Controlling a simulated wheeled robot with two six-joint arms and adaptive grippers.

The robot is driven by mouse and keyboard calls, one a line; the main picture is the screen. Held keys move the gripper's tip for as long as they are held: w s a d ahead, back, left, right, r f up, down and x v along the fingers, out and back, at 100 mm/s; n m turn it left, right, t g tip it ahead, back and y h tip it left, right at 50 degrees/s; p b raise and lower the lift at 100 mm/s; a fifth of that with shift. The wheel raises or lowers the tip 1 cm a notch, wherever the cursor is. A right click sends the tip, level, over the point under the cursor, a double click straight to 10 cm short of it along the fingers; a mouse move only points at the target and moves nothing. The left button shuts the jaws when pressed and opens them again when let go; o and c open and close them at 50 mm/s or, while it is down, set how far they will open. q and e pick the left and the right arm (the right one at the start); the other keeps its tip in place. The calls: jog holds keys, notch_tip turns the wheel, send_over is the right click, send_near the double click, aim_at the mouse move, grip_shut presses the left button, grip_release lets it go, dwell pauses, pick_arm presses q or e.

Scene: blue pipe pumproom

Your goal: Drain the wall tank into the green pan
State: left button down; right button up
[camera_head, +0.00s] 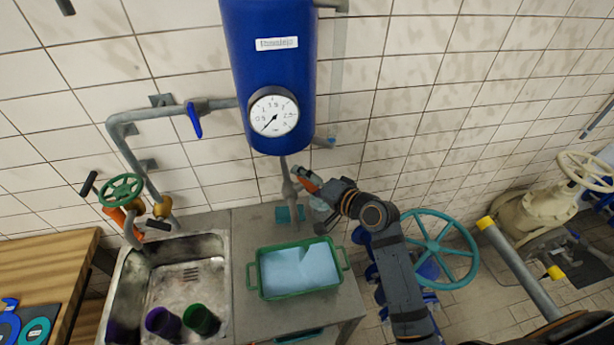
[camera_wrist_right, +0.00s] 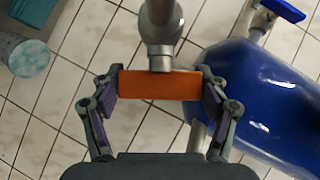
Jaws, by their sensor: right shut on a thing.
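The blue wall tank (camera_head: 270,80) hangs on the tiled wall, with a round white gauge (camera_head: 274,111) on its front. A grey drain pipe with a valve body (camera_head: 289,188) runs down from its bottom. My right gripper (camera_head: 312,184) is shut on the valve's orange handle (camera_head: 305,177). In the right wrist view, the orange handle (camera_wrist_right: 160,85) lies crosswise between the two fingers, against the grey valve. The green pan (camera_head: 251,276) sits on the grey counter below the pipe and holds a light blue surface, apparently liquid. My left gripper is not in view.
A metal sink (camera_head: 155,275) with purple and green cups (camera_head: 201,319) lies left of the pan. A small teal block (camera_head: 289,214) is behind the pan. A teal handwheel (camera_head: 440,248) stands right of my right arm. A blue lever (camera_head: 194,120) sits on the upper-left pipe.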

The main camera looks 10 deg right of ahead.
dwell(0.4)
jog(key=o, duration=1.2)
jog(key=shift+c, duration=0.2)
jog(key=shift+s+d, duration=0.15)
jog(key=shift+d, duration=0.05)
jog(key=v, duration=0.7)
jog(key=shift+r, duration=0.1)
